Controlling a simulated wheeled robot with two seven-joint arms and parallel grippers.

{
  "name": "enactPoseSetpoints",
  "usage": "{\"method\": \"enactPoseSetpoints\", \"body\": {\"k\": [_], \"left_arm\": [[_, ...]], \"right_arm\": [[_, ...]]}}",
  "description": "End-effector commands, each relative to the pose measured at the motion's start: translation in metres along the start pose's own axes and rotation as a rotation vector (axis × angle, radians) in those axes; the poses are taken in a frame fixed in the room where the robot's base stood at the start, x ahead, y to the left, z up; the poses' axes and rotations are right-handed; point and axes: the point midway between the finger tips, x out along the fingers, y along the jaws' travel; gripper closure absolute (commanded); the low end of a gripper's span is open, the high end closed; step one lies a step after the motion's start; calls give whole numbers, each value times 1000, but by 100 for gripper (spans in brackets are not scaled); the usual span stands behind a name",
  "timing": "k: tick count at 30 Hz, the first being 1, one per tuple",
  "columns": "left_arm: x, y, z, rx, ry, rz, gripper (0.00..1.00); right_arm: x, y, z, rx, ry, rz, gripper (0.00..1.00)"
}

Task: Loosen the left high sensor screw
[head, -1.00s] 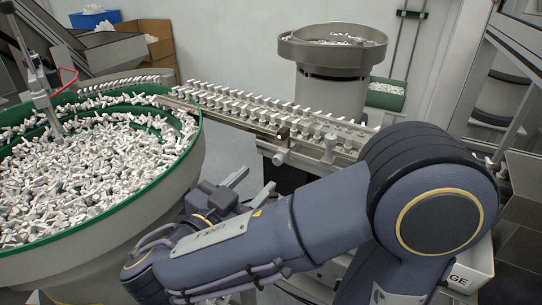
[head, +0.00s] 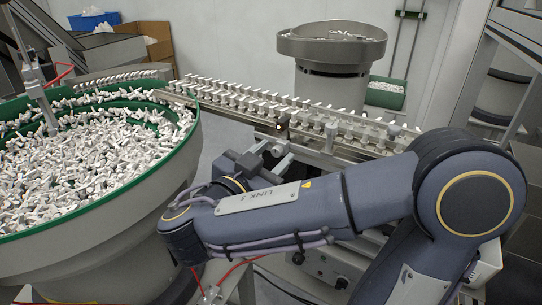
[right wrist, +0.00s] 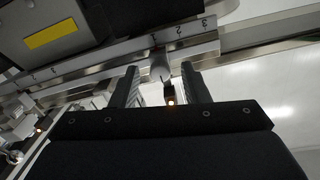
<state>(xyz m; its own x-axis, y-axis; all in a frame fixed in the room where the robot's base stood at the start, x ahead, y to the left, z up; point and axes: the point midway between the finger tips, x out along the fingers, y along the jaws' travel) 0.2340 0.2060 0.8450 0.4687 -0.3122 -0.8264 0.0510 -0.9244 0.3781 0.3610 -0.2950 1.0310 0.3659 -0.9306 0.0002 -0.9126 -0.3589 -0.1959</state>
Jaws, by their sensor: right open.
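My right gripper (head: 270,150) is at the front side of the linear feed rail (head: 335,158), just below the small sensor with an orange light (head: 281,127). In the right wrist view the gripper (right wrist: 160,76) is open. Its two fingers stand on either side of a pale rounded screw knob (right wrist: 159,73) and the dark sensor body (right wrist: 170,96) with its lit spot. The fingers look apart from the knob; contact cannot be told. In the head view the gripper mostly hides this knob. Another sensor screw (head: 330,136) stands farther right along the rail. My left gripper is not in view.
A large green-rimmed bowl (head: 185,165) full of white parts stands close on the left. A grey bowl feeder (head: 332,45) stands behind the rail. White caps line the rail top. Red hoses (head: 235,268) lie below my right arm.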

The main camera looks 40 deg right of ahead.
Motion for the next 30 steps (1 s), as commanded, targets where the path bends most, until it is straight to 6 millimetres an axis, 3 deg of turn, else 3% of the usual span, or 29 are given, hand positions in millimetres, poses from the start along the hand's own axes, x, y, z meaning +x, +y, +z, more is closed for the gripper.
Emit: {"method": "enactPoseSetpoints", "body": {"k": [5,15,30], "left_arm": [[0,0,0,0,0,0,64],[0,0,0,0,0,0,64],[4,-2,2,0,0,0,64]], "right_arm": [[0,0,0,0,0,0,58],[0,0,0,-1,0,0,100],[0,0,2,-140,-1,0,100]]}}
